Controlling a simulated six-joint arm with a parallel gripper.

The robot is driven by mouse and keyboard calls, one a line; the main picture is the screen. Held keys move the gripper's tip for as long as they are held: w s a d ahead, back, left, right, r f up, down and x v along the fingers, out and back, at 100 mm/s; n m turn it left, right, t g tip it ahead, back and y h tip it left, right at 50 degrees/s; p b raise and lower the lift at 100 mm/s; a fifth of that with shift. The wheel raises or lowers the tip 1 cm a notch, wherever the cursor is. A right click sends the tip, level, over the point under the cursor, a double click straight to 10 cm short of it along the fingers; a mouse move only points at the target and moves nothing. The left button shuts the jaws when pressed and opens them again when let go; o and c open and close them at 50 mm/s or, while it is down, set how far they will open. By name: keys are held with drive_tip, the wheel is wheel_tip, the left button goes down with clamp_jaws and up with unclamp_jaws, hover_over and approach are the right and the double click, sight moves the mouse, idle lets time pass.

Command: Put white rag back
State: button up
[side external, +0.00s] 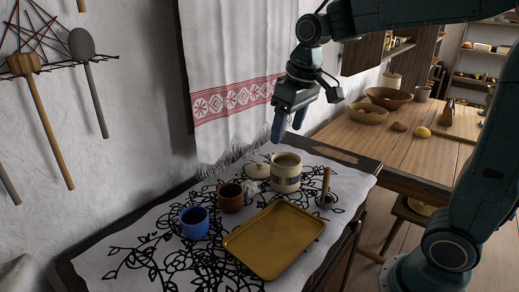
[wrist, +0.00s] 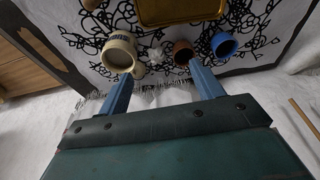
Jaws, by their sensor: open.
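A small crumpled white thing (side external: 250,188), possibly the rag, lies on the patterned cloth beside the brown mug (side external: 230,197). In the wrist view the white thing (wrist: 155,53) shows between the beige crock (wrist: 119,52) and the brown mug (wrist: 183,50). A large white cloth (side external: 232,60) with a red embroidered band and fringe hangs on the wall. I cannot tell for sure which is the rag. My gripper (side external: 288,124) is open and empty, above the back of the table and in front of the hanging cloth. Its blue fingers (wrist: 160,85) are spread apart.
A blue cup (side external: 195,222), a yellow tray (side external: 274,240) and a wooden-handled tool (side external: 326,187) are also on the table. A wooden table (side external: 430,150) with bowls stands at right. Tools hang at left.

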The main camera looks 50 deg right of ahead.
drive_tip(key=s+a+f+t, duration=0.1)
drive_tip(key=s+a+t, duration=0.1)
drive_tip(key=s, duration=1.5)
drive_tip(key=shift+s+f+t, duration=0.3)
drive_tip(key=shift+f+t, duration=0.1)
drive_tip(key=shift+t, duration=0.1)
